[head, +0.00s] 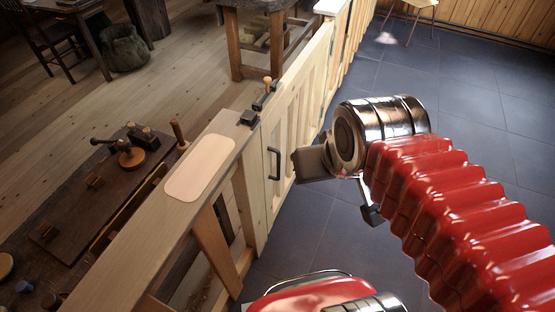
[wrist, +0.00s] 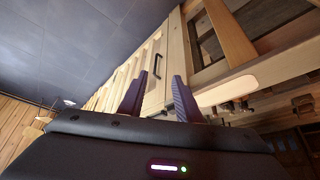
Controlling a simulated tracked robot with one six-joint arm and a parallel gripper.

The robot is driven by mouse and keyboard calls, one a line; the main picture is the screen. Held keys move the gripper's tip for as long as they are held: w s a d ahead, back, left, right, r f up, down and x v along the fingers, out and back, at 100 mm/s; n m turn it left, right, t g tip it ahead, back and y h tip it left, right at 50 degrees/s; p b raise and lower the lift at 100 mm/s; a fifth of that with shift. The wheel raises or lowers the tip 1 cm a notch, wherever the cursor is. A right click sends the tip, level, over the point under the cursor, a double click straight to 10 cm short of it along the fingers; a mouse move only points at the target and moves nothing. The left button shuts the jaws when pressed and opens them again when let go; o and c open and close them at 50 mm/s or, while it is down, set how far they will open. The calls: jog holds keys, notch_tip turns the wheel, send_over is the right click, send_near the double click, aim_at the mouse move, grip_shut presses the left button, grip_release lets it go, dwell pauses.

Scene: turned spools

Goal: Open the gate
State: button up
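The gate (head: 289,112) is a pale wooden panel in the fence line, and it looks closed. A dark upright pull handle (head: 274,164) is on its near face, and a dark latch with a wooden knob (head: 262,95) sits along its top edge. My gripper (head: 312,162) is just right of the handle in the head view, apart from it as far as I can tell; its fingers are mostly hidden there. In the wrist view the two fingers (wrist: 158,98) stand apart with nothing between them, and the handle (wrist: 137,88) shows beyond them, near the left finger.
A wooden rail (head: 136,230) with a pale pink pad (head: 194,168) runs left of the gate. Behind it is a dark workbench (head: 100,190) with turned pieces. A heavy table (head: 262,45) stands beyond the gate. The tiled floor (head: 465,105) on the right is mostly clear.

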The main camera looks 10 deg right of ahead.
jog(key=w+a+f+m+g+y, duration=0.2)
jog(key=w+f+m+y, duration=0.45)
jog(key=w+f, duration=0.25)
jog(key=w+a+f+m+g+y, duration=0.2)
jog(key=w+f+m+y, duration=0.45)
jog(key=w+f, duration=0.2)
jog(key=m+t, duration=1.2)
jog(key=m, duration=0.2)
send_near(278, 159)
jog(key=v, duration=0.3)
jog(key=shift+w+d+f+h, duration=0.1)
jog(key=shift+d+f+h, duration=0.1)
jog(key=shift+d+h, duration=0.2)
jog(key=shift+a, duration=0.1)
jog(key=x, duration=1.3)
jog(key=shift+w+a+f, duration=0.15)
jog(key=shift+w+a, duration=0.1)
jog(key=shift+a, duration=0.05)
jog(key=shift+c, duration=0.2)
